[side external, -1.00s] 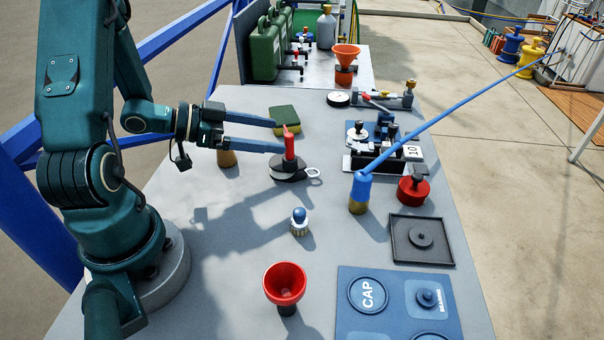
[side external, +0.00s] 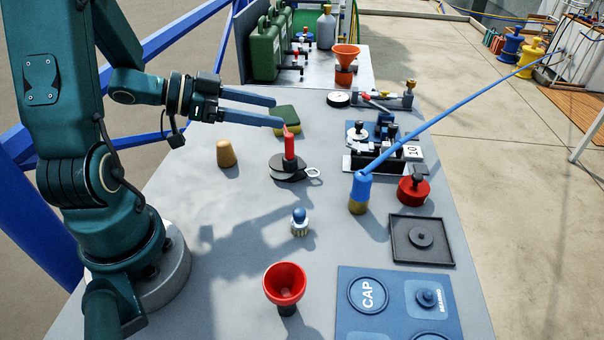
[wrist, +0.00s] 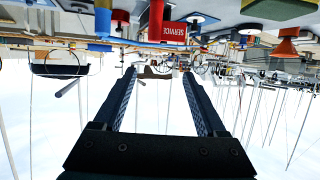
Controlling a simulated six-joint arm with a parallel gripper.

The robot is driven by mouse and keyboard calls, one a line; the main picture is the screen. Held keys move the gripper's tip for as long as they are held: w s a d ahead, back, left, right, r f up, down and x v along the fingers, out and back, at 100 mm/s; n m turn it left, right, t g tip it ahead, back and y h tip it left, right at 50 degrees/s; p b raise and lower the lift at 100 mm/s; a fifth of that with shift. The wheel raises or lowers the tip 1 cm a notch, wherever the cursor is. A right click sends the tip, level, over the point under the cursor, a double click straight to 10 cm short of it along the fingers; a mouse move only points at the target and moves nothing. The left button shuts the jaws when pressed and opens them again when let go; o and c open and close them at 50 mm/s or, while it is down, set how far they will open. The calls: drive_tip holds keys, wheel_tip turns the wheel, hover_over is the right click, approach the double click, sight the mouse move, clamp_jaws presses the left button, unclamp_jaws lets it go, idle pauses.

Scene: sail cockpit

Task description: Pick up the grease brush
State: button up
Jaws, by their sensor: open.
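My gripper (side external: 279,112) is open and empty, raised above the bench with both fingers pointing right. In the side view its tips overlap the green pad, near the red handle. The wrist view shows empty space between the fingers (wrist: 160,75). I cannot tell for sure which item is the grease brush. One candidate is the upright blue-and-tan piece (side external: 360,192), from which a long blue rod seems to slant up to the right. Another is the small blue-knobbed piece with a pale ribbed base (side external: 300,223). Both stand on the bench, apart from my gripper.
A green pad (side external: 287,117), a tan plug (side external: 226,153) and a black disc with a red handle (side external: 289,165) lie near my gripper. A red funnel (side external: 285,284), red canister (side external: 413,190), black tray (side external: 422,240) and blue panel (side external: 395,310) stand around. Bare bench lies left of centre.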

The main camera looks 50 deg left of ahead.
drive_tip(key=s+d+m+g+h, duration=0.4)
drive_tip(key=d+m, duration=0.1)
drive_tip(key=d, duration=0.3)
drive_tip(key=m+g, duration=0.1)
drive_tip(key=g, duration=0.1)
approach(294, 219)
drive_tip(key=shift+h, duration=0.3)
drive_tip(key=w+d+f, duration=0.2)
drive_tip(key=w+f, duration=0.1)
drive_tip(key=shift+d+f, duration=0.25)
drive_tip(key=shift+f, duration=0.1)
drive_tip(key=shift+x, duration=2.55)
clamp_jaws()
